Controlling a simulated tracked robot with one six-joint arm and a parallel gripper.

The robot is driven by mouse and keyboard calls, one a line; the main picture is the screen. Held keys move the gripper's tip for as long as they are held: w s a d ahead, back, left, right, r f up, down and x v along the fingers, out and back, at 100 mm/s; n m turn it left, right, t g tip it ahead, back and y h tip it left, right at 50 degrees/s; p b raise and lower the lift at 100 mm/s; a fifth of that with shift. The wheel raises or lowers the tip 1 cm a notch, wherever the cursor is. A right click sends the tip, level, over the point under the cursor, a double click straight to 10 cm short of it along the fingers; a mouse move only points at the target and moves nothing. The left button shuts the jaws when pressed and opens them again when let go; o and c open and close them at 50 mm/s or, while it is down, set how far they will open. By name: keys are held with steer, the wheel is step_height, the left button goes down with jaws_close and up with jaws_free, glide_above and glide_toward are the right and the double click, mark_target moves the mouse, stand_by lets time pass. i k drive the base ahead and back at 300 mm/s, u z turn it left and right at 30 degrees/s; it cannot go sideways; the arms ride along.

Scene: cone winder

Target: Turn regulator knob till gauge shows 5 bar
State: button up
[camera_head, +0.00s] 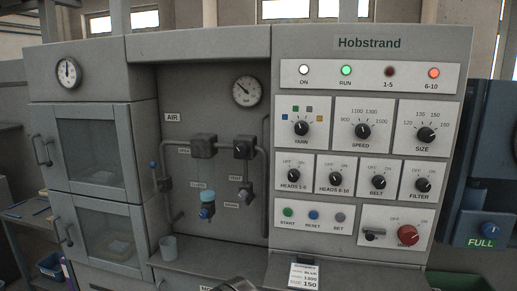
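The round white gauge (247,91) is on the back wall of the recessed air bay, right of the AIR label. Its needle seems to point to the upper left; the numbers are too small to read. Below it, a dark block with a black knob (241,149) sits on the grey pipework; it may be the regulator, but its label is not readable. Another dark block (203,146) is on the pipe to its left.
A second dial (67,73) is on the left cabinet. A blue-tipped fitting (207,213) and a pale cup (168,247) are in the bay. The Hobstrand panel (370,45) on the right carries several knobs. A dark rounded shape (238,285) shows at the bottom edge.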

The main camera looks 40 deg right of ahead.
mark_target(241, 150)
steer(key=z, duration=1.05)
steer(key=k, duration=0.65)
steer(key=u, duration=0.4)
steer(key=i, duration=1.05)
steer(key=u, duration=0.6)
